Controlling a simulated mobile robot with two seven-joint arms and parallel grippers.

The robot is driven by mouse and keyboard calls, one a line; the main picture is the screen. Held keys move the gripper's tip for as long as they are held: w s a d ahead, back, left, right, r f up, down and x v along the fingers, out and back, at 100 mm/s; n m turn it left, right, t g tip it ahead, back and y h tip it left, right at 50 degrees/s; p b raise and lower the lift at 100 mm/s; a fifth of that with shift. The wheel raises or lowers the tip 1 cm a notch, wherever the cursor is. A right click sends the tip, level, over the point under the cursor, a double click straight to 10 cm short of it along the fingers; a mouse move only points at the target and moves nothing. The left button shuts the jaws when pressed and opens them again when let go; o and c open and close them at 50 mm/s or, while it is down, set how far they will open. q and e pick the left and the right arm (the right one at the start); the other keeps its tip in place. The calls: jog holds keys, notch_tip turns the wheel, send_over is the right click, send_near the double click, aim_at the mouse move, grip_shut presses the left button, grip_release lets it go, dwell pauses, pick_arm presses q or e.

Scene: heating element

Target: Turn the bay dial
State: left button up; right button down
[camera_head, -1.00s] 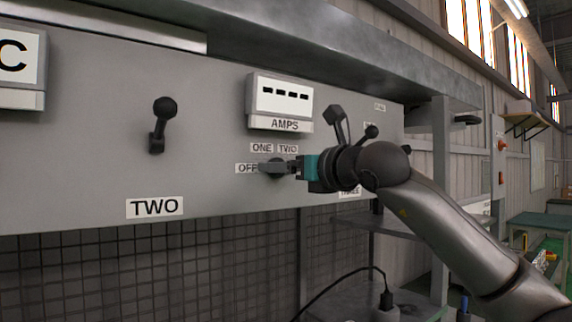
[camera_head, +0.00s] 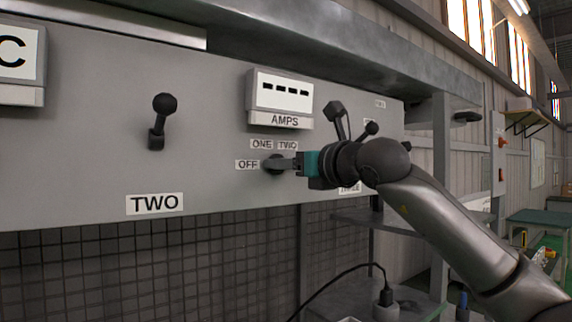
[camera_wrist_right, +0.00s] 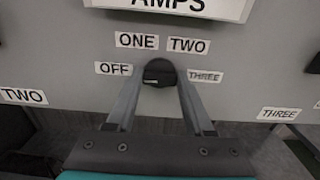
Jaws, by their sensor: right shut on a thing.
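The bay dial (camera_head: 274,165) is a dark knob on the grey panel below the AMPS display. Labels OFF, ONE, TWO and THREE surround it. In the right wrist view the dial (camera_wrist_right: 159,73) sits between the two fingers, with a small light mark towards its lower left, near the OFF side. My right gripper (camera_head: 288,165) reaches the dial from the right, and its fingers are shut on it; the wrist view also shows the right gripper (camera_wrist_right: 160,84) on both sides of the knob. My left gripper is in neither view.
The AMPS display (camera_head: 280,98) juts out above the dial. A black lever (camera_head: 160,121) stands left, above the label TWO (camera_head: 155,204). More levers (camera_head: 336,118) are close behind my right wrist. A shelf with a cable and plug (camera_head: 386,296) lies below.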

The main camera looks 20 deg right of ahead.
jog(key=shift+m+b, duration=4.25)
jog(key=shift+m, duration=1.55)
jog(key=shift+d, duration=0.1)
jog(key=shift+c, duration=1.4)
grip_release()
jog(key=shift+s, duration=0.1)
